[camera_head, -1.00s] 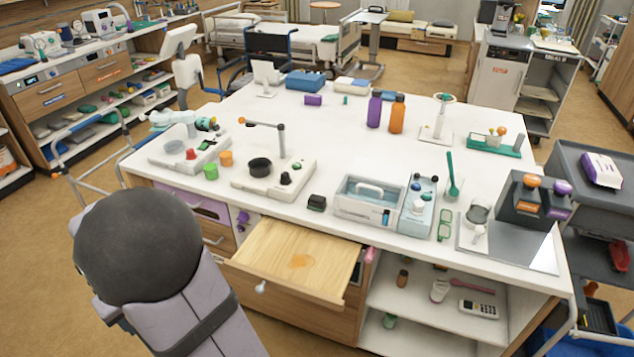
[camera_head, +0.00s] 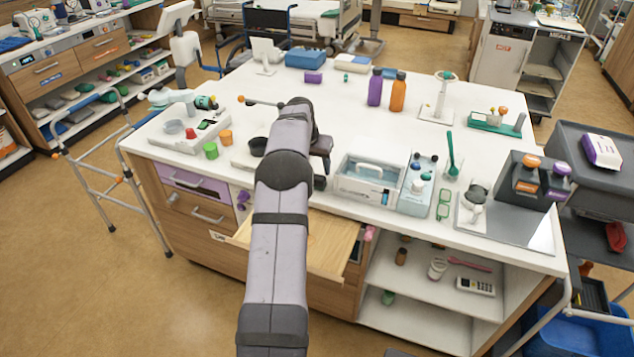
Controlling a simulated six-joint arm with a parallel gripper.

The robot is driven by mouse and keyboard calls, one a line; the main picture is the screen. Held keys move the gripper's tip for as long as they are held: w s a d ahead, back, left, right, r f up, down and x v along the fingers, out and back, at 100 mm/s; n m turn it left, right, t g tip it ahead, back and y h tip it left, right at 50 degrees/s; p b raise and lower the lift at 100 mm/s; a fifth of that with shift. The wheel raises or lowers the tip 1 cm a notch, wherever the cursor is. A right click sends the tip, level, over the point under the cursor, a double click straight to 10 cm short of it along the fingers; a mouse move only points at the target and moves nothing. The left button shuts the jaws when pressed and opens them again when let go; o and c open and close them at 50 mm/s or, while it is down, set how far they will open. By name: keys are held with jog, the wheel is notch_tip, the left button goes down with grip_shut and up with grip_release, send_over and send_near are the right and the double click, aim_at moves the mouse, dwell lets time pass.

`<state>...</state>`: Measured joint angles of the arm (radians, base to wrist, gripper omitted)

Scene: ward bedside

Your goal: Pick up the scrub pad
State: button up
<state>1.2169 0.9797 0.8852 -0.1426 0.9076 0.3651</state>
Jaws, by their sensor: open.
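A small dark block that looks like the scrub pad (camera_head: 320,184) lies near the front edge of the white counter, just left of the clear-sided bin. Only part of it shows, beside my arm. My gripper (camera_head: 324,168) is open and points down just above the pad. My forearm hides much of the gripper, and its fingers are hard to make out. I cannot tell whether they touch the pad or stand around it.
The clear-sided bin (camera_head: 347,187) stands close right of the gripper. A black cup (camera_head: 257,146) is to the left. An open wooden drawer (camera_head: 332,245) juts out below my arm. A purple bottle (camera_head: 375,88) and an orange bottle (camera_head: 398,93) stand farther back; the counter's middle is clear.

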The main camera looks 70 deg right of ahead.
aim_at(318, 175)
jog(key=shift+s+d, duration=0.2)
jog(key=shift+s, duration=0.15)
jog(key=shift+p+x, duration=0.5)
jog(key=shift+x, duration=0.55)
jog(key=shift+w+f, duration=0.1)
jog(key=shift+p+x, duration=1.4)
jog(key=shift+x, duration=1.05)
jog(key=shift+w, duration=0.15)
jog(key=c, duration=0.8)
